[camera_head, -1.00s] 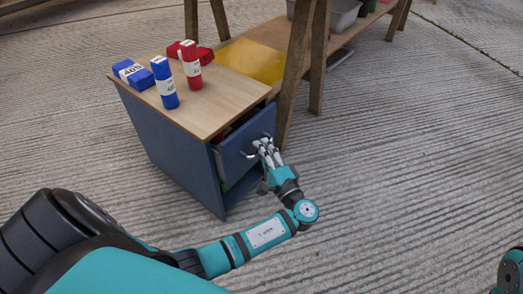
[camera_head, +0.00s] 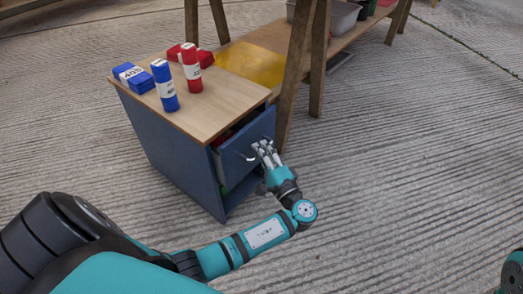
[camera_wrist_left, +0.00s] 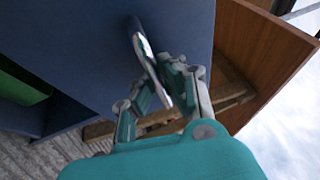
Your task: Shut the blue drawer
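The blue drawer (camera_head: 236,152) is in the upper part of the blue cabinet (camera_head: 165,150) and stands partly open, with a gap under the wooden top. Its front and silver handle (camera_wrist_left: 146,52) show in the left wrist view. My left gripper (camera_head: 264,150) is at the drawer front. In the left wrist view, my left gripper (camera_wrist_left: 158,82) has a finger on each side of the handle and appears shut on it. Exact finger contact is partly hidden. My right gripper is out of view.
Blue (camera_head: 165,88) and red (camera_head: 190,70) labelled containers stand on the cabinet top (camera_head: 215,105), with a blue box (camera_head: 134,76) and a red box behind. Wooden trestle legs (camera_head: 300,70) stand close right of the drawer. Open ground lies in front.

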